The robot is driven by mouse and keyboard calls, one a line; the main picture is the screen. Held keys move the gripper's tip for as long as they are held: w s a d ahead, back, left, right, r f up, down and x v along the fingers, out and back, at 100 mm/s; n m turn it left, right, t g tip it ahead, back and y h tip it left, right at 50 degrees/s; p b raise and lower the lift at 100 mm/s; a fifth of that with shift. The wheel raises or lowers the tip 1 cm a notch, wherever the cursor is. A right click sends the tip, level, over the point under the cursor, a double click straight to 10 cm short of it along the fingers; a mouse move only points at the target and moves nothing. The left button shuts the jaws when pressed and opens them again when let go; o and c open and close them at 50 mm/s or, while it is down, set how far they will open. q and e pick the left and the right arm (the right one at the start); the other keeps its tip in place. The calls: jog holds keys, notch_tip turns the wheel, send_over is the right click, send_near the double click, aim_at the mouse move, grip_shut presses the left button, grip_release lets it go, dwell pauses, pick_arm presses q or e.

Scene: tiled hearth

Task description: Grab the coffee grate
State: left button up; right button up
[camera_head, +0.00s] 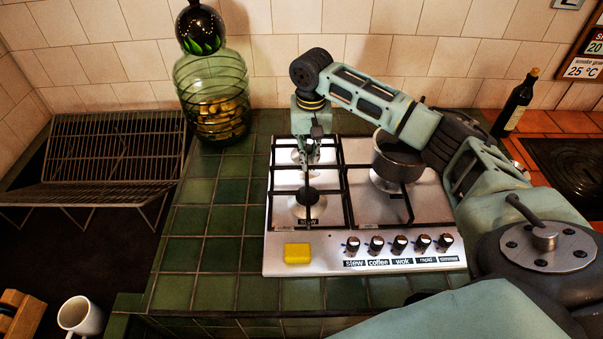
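A steel gas hob (385,207) is set in the green tiled counter. Black grate bars (346,200) frame its left burners. My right gripper (307,166) points down over the back left burner, at the grate there. It is small and dark against the bars, so I cannot tell whether its fingers are open or touch a bar. It partly hides that burner. The front left burner (307,196) is bare in the middle, with a "stew" label in front. The word "coffee" is readable under a knob (376,244). My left gripper is not in view.
A dark pot (397,160) stands on the right of the hob, close to my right arm. A yellow block (297,253) lies at its front left. A large glass jar (213,95) stands behind left, a bottle (514,104) behind right. The left counter tiles are clear.

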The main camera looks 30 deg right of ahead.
aim_at(307, 177)
jog(key=shift+w+f, duration=0.35)
jog(key=shift+f, duration=0.2)
jog(key=shift+w+f, duration=0.35)
jog(key=shift+f, duration=0.2)
jog(key=shift+w+f, duration=0.1)
jog(key=shift+f, duration=0.75)
jog(key=shift+s+f+p, duration=0.2)
jog(key=shift+f+p, duration=0.1)
notch_tip(307, 177, down, 5)
jog(key=shift+d+r+p, duration=0.1)
jog(key=shift+p, duration=0.55)
grip_shut()
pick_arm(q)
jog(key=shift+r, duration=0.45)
pick_arm(e)
jog(key=shift+w+r, duration=0.15)
